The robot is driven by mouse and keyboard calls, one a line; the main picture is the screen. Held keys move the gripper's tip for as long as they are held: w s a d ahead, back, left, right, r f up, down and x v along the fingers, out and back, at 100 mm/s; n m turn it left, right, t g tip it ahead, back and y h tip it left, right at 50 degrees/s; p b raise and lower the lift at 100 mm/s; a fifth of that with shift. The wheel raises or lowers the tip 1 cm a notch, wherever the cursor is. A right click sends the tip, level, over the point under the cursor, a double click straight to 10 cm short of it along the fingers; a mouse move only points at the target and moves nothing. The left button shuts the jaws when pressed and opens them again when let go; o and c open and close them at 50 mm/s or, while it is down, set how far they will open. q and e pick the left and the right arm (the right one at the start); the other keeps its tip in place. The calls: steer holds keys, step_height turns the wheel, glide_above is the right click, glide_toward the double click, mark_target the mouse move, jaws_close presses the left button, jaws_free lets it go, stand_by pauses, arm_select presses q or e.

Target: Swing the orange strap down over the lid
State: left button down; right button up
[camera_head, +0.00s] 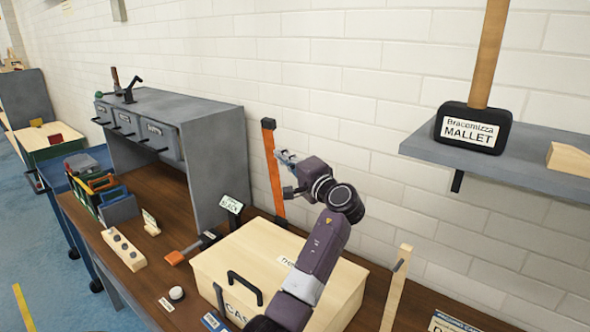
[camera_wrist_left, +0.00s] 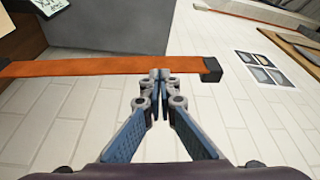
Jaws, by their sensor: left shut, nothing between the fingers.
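The orange strap (camera_head: 272,172) stands upright behind the wooden case (camera_head: 262,245), with a dark block at its top end. In the left wrist view the strap (camera_wrist_left: 90,67) runs across the picture, its dark end (camera_wrist_left: 211,70) at the right. My left gripper (camera_head: 284,157) is shut and empty, close beside the upper part of the strap; its fingertips (camera_wrist_left: 160,76) overlap the strap's edge in the wrist view, and I cannot tell whether they touch. The case's lid is down, with a black handle (camera_head: 245,287) in front. My right gripper is not in view.
A mallet (camera_head: 473,130) stands on the grey wall shelf (camera_head: 520,165) at right. An upright wooden strip (camera_head: 396,290) stands right of the case. A grey drawer cabinet (camera_head: 190,125), an orange-headed tool (camera_head: 176,257) and a holed wooden block (camera_head: 123,250) are at left.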

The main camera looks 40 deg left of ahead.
arm_select(q)
steer(key=s+f+n+b, duration=0.2)
steer(key=s+f+b, duration=0.1)
steer(key=s, duration=0.3)
steer(key=shift+s+y+b, duration=0.3)
steer(key=shift+s+b, duration=0.05)
steer(key=shift+b, duration=0.2)
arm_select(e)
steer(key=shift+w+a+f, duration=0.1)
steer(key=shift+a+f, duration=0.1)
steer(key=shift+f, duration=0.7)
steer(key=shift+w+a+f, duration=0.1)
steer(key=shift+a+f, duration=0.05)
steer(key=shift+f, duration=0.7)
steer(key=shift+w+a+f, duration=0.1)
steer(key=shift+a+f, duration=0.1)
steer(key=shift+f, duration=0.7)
arm_select(q)
steer(key=shift+d, duration=0.1)
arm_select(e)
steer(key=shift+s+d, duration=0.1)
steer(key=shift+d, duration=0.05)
arm_select(q)
steer(key=shift+r, duration=0.1)
